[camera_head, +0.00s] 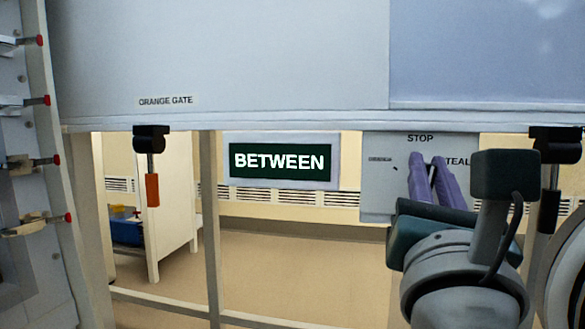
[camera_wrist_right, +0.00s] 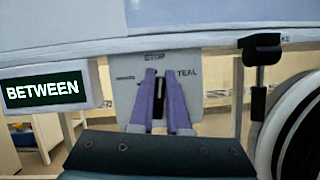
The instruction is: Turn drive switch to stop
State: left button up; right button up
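The drive switch plate (camera_head: 378,200) hangs at the right in the head view, with STOP at its top, TEAL at its right and a blurred word at its left. It also fills the middle of the right wrist view (camera_wrist_right: 127,100). My right gripper (camera_head: 430,162) is in front of the plate, its two purple fingers close together. In the right wrist view a dark switch handle (camera_wrist_right: 159,88) shows between the fingers (camera_wrist_right: 159,76), which appear shut on it. The handle's exact angle is largely hidden. A dark green sign (camera_head: 280,162) reads BETWEEN. My left gripper is out of view.
A pale panel labelled ORANGE GATE (camera_head: 166,100) spans the top. An orange-ended handle (camera_head: 152,188) hangs below it at left, and a dark handle (camera_head: 550,190) hangs right of my gripper. A rack with red-tipped items (camera_head: 38,225) lines the left edge.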

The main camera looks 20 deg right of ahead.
grip_shut()
jog(key=n+y+p, duration=0.1)
jog(key=n, duration=0.1)
jog(key=shift+a+r+n+t, duration=0.1)
jog(key=shift+a+n+t, duration=0.05)
jog(key=shift+n+t, duration=0.2)
jog(key=o, duration=0.6)
grip_release()
